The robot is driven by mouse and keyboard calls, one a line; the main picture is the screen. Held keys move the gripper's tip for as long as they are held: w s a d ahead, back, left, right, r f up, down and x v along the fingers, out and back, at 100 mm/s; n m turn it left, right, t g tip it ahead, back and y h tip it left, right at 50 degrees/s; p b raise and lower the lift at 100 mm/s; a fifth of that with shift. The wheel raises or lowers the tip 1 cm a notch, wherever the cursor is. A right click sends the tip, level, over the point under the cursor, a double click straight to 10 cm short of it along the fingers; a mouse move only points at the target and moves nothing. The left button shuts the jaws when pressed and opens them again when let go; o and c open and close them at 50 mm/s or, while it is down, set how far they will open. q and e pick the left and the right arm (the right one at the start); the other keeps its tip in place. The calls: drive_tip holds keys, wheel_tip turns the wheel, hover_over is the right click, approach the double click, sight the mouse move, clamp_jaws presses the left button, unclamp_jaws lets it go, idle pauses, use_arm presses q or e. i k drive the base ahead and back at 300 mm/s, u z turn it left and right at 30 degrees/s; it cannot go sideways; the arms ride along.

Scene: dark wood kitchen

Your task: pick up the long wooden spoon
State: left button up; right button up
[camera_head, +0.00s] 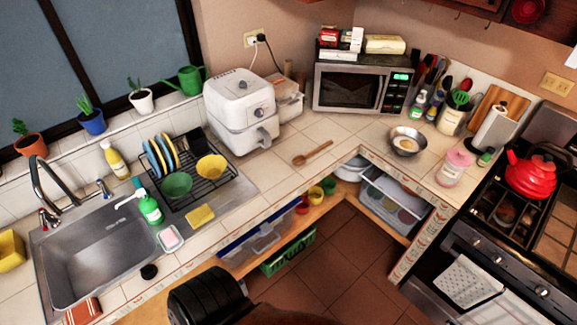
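The long wooden spoon (314,152) lies flat on the white tiled counter (290,185), between the white air fryer and the metal bowl. Its rounded head points to the lower left and its handle to the upper right. Nothing touches or covers it. Neither of my grippers can be made out in the head view.
The air fryer (240,112) stands left of the spoon, the microwave (350,88) behind it, and the metal bowl (407,141) to its right. A dish rack (205,185) and sink (95,265) are further left. Counter around the spoon is clear.

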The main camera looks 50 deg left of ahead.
sight(298, 160)
drive_tip(key=k, duration=0.15)
drive_tip(key=u, duration=1.05)
